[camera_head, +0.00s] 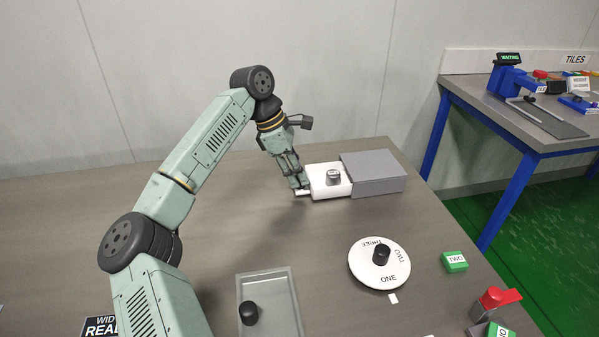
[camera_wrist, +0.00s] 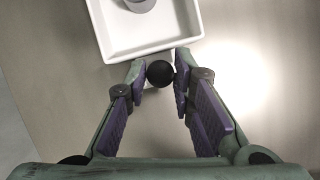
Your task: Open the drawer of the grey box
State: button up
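The grey box (camera_head: 376,171) stands on the table towards the back right. Its white drawer (camera_head: 318,190) is slid out to the left, with much of its tray showing. A small grey round object (camera_head: 333,176) sits in the drawer; part of it also shows at the top of the wrist view (camera_wrist: 139,4). My gripper (camera_head: 300,190) is at the drawer's front. In the wrist view, the dark round drawer knob (camera_wrist: 160,73) is between my fingertips (camera_wrist: 161,72), which appear closed on it. The drawer's front wall (camera_wrist: 150,52) is just beyond them.
A white dial (camera_head: 365,268) marked ONE, TWO, THREE with a black knob is nearer the front. A shallow grey tray (camera_head: 290,300) holds a black knobbed piece (camera_head: 249,313). A green TWO block (camera_head: 454,261) and a red-topped device (camera_head: 492,299) are at right. Left of the drawer is clear.

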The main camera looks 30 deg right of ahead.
jog(key=shift+o, duration=0.4)
jog(key=v, duration=1.2)
